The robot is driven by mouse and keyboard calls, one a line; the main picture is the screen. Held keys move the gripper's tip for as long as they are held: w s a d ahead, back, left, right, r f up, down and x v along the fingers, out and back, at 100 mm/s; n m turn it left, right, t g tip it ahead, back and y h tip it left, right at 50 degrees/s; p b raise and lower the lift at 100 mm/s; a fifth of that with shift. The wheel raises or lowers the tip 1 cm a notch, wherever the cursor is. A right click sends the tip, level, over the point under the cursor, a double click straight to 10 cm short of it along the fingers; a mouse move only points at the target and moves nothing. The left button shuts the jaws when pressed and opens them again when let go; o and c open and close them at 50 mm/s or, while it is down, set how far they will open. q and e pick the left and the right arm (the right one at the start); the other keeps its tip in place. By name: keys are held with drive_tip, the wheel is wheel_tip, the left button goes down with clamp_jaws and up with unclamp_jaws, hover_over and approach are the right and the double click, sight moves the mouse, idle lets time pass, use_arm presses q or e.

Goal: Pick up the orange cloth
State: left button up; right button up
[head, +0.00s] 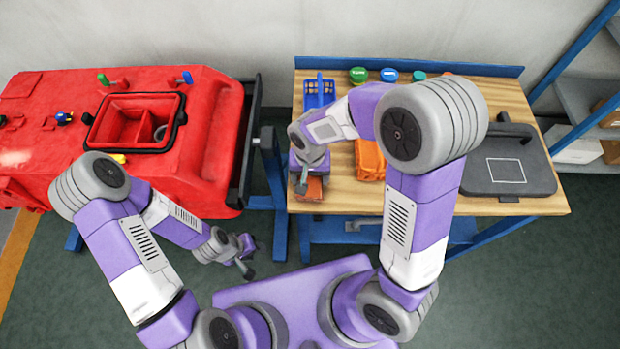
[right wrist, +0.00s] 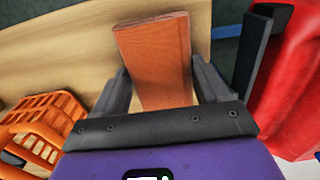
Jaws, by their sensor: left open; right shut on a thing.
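The orange cloth (right wrist: 157,55), a folded brownish-orange strip, is between the two fingers of my right gripper (right wrist: 163,88) in the right wrist view. The fingers are shut on it. In the head view the cloth (head: 314,189) shows at the front left corner of the wooden workbench (head: 450,205), under my right gripper (head: 302,180). I cannot tell whether it touches the bench top. My left gripper (head: 247,262) is open and empty, low over the floor between the red machine and the bench.
An orange basket (head: 369,160) stands right of the cloth, and a blue basket (head: 319,92) behind. Coloured caps (head: 389,74) line the bench's back. A dark grey lid (head: 508,165) lies at the right. The red scrubber tank (head: 215,130) stands left, across a narrow gap.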

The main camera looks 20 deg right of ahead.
sight(310, 178)
drive_tip(key=shift+c, duration=0.7)
wheel_tip(310, 178, up, 10)
drive_tip(key=p, duration=0.2)
drive_tip(key=shift+p, duration=0.4)
